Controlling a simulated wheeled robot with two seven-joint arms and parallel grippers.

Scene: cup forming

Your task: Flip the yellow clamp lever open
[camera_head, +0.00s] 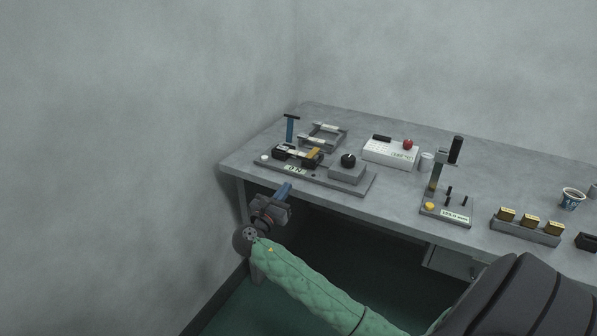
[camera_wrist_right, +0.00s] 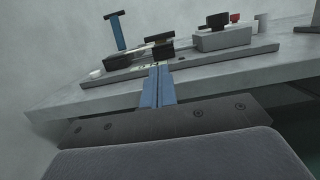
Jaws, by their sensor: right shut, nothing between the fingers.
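The yellow clamp lever (camera_head: 313,153) appears as a small yellow piece on the black clamp fixture (camera_head: 290,154) at the left end of the table. It looks low and roughly flat, but its exact angle is too small to tell. My right gripper (camera_head: 285,189) is in front of the table's front edge, below and apart from the fixture. Its blue fingers (camera_wrist_right: 158,86) are shut together and empty, pointing toward the fixture's base plate (camera_wrist_right: 205,72). In the right wrist view the yellow lever cannot be made out clearly. My left gripper is out of view.
A blue T-shaped post (camera_head: 290,128) stands behind the fixture, and a grey box with a black knob (camera_head: 348,160) sits to its right.

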